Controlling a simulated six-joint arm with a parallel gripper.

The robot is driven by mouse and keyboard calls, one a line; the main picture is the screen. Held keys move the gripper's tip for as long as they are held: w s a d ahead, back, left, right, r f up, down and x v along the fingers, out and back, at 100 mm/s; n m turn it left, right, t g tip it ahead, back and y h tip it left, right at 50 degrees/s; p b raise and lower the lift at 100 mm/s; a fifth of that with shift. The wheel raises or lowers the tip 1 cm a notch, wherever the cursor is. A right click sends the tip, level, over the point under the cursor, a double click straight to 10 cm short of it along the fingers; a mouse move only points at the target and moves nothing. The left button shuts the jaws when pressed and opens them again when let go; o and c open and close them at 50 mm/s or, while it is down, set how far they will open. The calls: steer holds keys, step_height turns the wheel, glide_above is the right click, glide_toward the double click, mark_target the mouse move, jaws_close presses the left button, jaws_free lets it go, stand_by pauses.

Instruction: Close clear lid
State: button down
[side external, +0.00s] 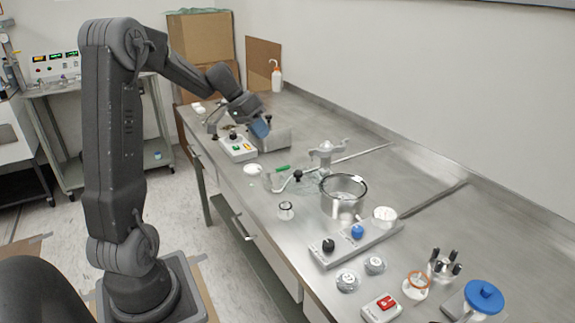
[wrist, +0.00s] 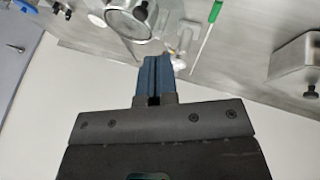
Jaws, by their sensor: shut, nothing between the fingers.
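My gripper (side external: 260,127) has blue fingers and is shut and empty, raised over the far part of the bench in the side view. In the wrist view, its fingertips (wrist: 157,60) are together with nothing between them. A clear, round-edged piece is cut off at the top of the wrist view (wrist: 97,18). Near the green rod, see-through shapes are faint in the side view; I cannot tell which is the clear lid.
A metal box (side external: 281,138) and a white control box (side external: 237,148) are near my gripper. The front edge has clear stretches.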

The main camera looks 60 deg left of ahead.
steer(key=a, duration=0.2)
glide_toward(287, 178)
step_height(287, 178, down, 3)
steer(key=w, duration=0.3)
steer(key=shift+w+d+f, duration=0.25)
steer(key=shift+w+d, duration=0.05)
steer(key=shift+d, duration=0.2)
steer(key=shift+w+d+f, duration=0.2)
steer(key=shift+w+d, duration=0.1)
steer(key=shift+d, duration=0.2)
steer(key=shift+w+d+f, duration=0.1)
steer(key=shift+w+d, duration=0.05)
steer(key=shift+d, duration=0.4)
steer(key=shift+d, duration=0.1)
